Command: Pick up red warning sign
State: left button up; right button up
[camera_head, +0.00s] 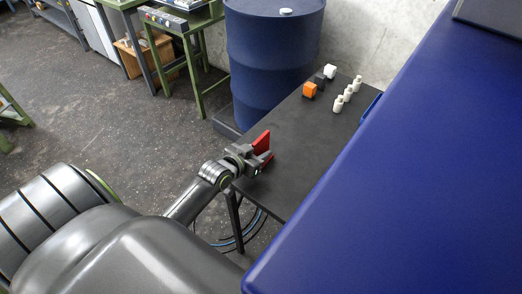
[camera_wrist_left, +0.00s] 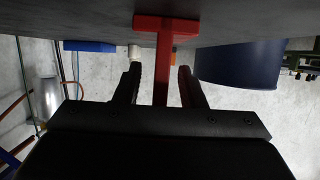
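The red warning sign (camera_head: 262,141) is at the near left edge of the dark table, partly hidden by my left gripper (camera_head: 260,162). In the left wrist view the sign (camera_wrist_left: 163,62) appears as a red T shape, with its wide end against the dark table surface. Its narrow part runs between the two fingers of my left gripper (camera_wrist_left: 160,86). A gap shows on each side, so the gripper is open around the sign. My right gripper is not in view.
The dark table (camera_head: 283,185) is bare around its middle. An orange block (camera_head: 309,90), a white block (camera_head: 330,71) and several small white pieces (camera_head: 348,93) stand at its far end. A blue drum (camera_head: 268,60) stands behind. A large blue surface (camera_head: 410,190) fills the right.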

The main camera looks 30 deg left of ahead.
pick_arm(q)
jog(key=shift+w+f, duration=0.3)
jog(key=shift+w, duration=0.35)
grip_shut()
